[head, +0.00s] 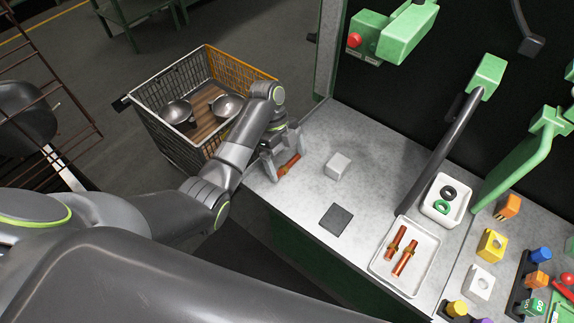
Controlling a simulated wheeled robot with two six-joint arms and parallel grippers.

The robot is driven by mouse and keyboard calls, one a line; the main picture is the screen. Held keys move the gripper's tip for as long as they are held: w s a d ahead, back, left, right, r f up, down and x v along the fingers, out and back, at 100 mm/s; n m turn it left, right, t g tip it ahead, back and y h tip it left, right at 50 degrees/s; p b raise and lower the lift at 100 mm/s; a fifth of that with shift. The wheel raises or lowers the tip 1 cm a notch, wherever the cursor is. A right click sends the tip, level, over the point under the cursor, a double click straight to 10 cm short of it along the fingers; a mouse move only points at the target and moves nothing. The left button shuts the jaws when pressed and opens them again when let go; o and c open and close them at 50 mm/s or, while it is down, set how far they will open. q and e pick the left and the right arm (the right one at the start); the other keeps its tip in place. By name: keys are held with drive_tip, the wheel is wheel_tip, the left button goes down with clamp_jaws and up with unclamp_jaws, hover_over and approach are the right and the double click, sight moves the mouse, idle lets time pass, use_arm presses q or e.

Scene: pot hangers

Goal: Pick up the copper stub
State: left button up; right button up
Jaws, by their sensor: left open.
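A copper stub (290,164) is at the left end of the grey worktop (315,190). My left gripper (284,160) is open and reaches down over this stub, with a finger near each end of the visible part. The fingers hide some of the stub, and I cannot tell whether they touch it. Two more copper stubs (395,243) (405,259) lie side by side in a white tray (376,263) farther right. My right gripper is not in view.
A light grey block (338,165) and a dark square plate (336,219) are on the worktop. A wire basket with metal bowls (176,112) stands left of it. A small white tray (457,213) holds rings. Green machine parts (404,35) overhang the back.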

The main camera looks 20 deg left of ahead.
use_arm(q)
drive_tip(key=c, duration=0.7)
drive_tip(key=shift+r, duration=0.1)
